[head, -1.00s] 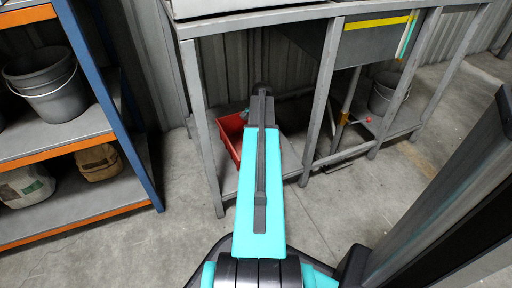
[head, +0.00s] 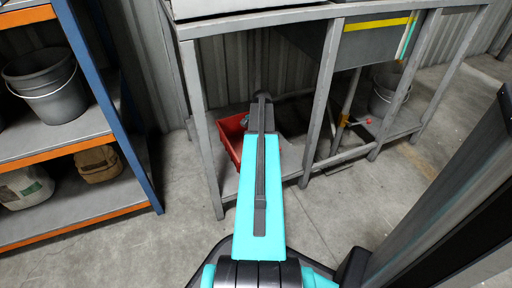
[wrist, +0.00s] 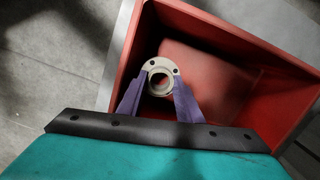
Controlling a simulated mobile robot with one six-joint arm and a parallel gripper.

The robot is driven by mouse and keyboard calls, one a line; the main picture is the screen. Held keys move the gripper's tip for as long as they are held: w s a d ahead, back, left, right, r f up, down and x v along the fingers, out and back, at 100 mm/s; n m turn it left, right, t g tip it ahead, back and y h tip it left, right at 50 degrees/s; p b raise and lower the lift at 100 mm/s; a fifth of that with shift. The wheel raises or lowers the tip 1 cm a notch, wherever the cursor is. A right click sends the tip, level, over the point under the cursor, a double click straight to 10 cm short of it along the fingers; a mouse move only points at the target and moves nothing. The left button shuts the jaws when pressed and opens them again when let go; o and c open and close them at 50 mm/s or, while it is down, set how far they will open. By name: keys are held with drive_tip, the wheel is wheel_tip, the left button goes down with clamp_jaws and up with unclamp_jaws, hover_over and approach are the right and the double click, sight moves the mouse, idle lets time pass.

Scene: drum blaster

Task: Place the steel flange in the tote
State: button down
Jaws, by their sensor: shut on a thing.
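In the wrist view, my gripper (wrist: 160,86) has its purple fingers shut on the steel flange (wrist: 150,68). The flange is a pale ring with bolt holes and a central bore. It shows over the inside of the red tote (wrist: 228,32); I cannot tell how far it is above the tote's floor. In the head view, the tote (head: 229,136) sits on the low shelf under the grey bench, partly hidden by my arm. My gripper and the flange are hidden behind my arm there.
The grey bench (head: 330,85) has legs on both sides of my arm and a top above the tote. A blue and orange shelf rack (head: 80,145) with buckets stands at the left. A grey bucket (head: 383,95) stands on the low shelf at the right. The floor between is clear.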

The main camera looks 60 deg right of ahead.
drive_tip(key=shift+f, duration=0.15)
drive_tip(key=c, duration=1.3)
unclamp_jaws()
drive_tip(key=shift+o, duration=0.2)
drive_tip(key=shift+r+b, duration=0.4)
drive_tip(key=shift+r, duration=0.15)
wheel_tip(320, 180, up, 12)
drive_tip(key=d+p, duration=0.1)
drive_tip(key=p, duration=0.5)
drive_tip(key=shift+s+d, duration=0.2)
drive_tip(key=shift+s, duration=0.1)
